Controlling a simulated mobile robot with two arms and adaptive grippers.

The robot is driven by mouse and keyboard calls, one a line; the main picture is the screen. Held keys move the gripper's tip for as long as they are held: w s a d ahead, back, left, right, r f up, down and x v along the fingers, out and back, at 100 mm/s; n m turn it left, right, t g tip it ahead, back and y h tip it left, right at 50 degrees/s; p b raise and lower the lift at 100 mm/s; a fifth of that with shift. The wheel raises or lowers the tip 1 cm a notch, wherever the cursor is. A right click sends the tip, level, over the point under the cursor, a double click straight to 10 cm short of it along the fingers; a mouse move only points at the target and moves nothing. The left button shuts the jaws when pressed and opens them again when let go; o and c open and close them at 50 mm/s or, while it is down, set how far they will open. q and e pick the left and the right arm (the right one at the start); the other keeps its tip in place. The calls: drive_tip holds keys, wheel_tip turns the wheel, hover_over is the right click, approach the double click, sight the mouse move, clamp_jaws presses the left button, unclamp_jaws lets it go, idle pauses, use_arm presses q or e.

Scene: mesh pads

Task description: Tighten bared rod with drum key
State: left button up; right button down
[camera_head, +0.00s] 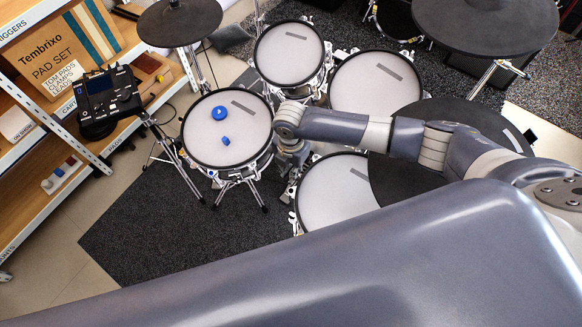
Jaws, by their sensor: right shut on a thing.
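The white mesh drum pad (205,150) with a black rim stands left of centre. My right arm comes in from the right, and my right gripper (292,172) points down at the pad's right rim, close to the lower pad (325,190). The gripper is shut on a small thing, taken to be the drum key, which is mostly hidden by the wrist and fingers. The bared rod is not discernible at the rim. My left gripper is not in view.
Two more mesh pads (288,55) (372,85) stand behind. Dark cymbal pads (180,20) (485,22) rise at the back left and right. A drum module (100,95) stands on the left by a shelf (60,130). Dark carpet (160,235) lies open at front left.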

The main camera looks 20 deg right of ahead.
drive_tip(key=shift+r, duration=0.1)
drive_tip(key=b, duration=0.4)
hover_over(291, 190)
drive_tip(key=shift+w+f, duration=0.15)
drive_tip(key=shift+f, duration=3.4)
drive_tip(key=shift+d+r, duration=0.1)
drive_tip(key=shift+r, duration=0.05)
